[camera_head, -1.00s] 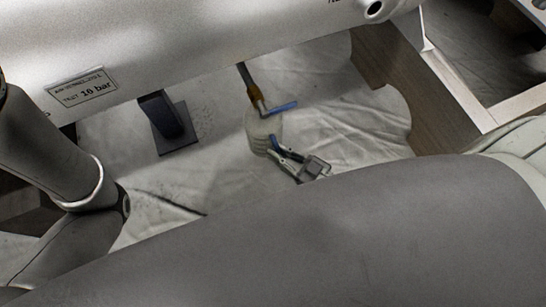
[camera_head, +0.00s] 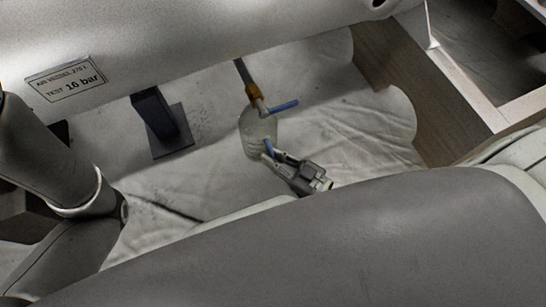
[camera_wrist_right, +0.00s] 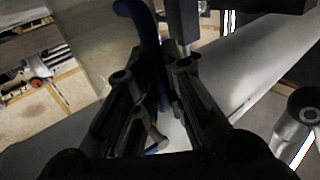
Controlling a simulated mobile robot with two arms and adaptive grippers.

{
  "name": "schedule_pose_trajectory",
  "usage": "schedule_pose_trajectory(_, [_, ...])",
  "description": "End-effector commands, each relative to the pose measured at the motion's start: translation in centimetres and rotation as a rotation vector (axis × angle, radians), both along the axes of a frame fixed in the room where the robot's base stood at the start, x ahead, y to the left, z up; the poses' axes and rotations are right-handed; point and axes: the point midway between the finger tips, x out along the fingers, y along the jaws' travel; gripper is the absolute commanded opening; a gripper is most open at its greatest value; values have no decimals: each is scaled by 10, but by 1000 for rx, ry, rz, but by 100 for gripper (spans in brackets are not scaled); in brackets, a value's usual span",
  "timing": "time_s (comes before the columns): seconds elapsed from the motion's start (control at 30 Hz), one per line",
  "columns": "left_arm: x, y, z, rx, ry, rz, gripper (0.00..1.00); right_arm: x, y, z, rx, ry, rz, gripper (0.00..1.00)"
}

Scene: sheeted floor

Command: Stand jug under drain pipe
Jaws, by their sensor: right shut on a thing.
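A translucent jug (camera_head: 257,134) with a blue handle (camera_head: 268,146) is below the big tank, near the drain pipe (camera_head: 242,70). The pipe has a brass fitting (camera_head: 253,90) and a blue lever (camera_head: 284,105). In the head view its lower end overlaps the jug's top; I cannot tell the gap, or whether the jug touches the floor. My right gripper (camera_head: 270,155) is shut on the jug's handle, from the lower right. In the right wrist view, the blue handle (camera_wrist_right: 147,42) runs down between the fingers. My left gripper is out of view.
The tank (camera_head: 190,40) with a "16 bar" label spans the top. A dark support foot (camera_head: 168,130) stands left of the jug. A wooden cradle (camera_head: 405,85) stands on the right. The sheeted floor (camera_head: 340,130) between them is wrinkled and clear.

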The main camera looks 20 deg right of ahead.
Motion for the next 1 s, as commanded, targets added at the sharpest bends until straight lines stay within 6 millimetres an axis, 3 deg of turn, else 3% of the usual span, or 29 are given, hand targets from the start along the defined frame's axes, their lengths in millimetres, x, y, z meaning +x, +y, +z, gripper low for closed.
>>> schedule_pose_trajectory(0.03, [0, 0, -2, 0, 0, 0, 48, 0, 0, -2, 1, -2, -1, 0])
schedule_pose_trajectory(0.07, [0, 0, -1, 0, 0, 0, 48, 0, 0, -2, 0, 0, 0, 13])
schedule_pose_trajectory(0.2, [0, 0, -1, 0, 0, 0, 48, 0, 0, -2, 0, 0, 0, 31])
schedule_pose_trajectory(0.6, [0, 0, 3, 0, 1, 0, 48, -1, -1, 3, 0, 1, 0, 32])
schedule_pose_trajectory(1.0, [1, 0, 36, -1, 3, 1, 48, -65, -46, 3, -4, 6, -1, 32])
